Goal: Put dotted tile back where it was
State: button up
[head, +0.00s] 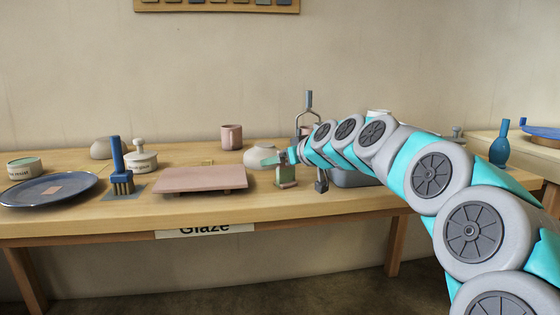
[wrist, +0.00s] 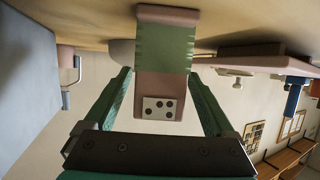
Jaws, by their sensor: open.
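The dotted tile (wrist: 160,85) stands upright on the table, pink with a green band and a pale patch with several dark dots near its free end. The wrist view is upside down, so its foot is at the top. In the head view the tile (head: 286,174) is near the table's front, right of the pink board. My gripper (head: 284,158) is at its upper part. In the wrist view my gripper (wrist: 160,76) is open, with one green finger on each side of the tile and gaps visible beside it.
The pink board (head: 203,180) is left of the tile. A grey tray (head: 352,179) is close on the right, partly behind my arm. A bowl (head: 258,157) stands behind. A blue brush (head: 119,168) and blue plate (head: 48,190) are further left.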

jog(key=v, duration=1.1)
jog(key=shift+s+b, duration=0.2)
jog(key=shift+b, duration=0.2)
jog(key=shift+d, duration=0.1)
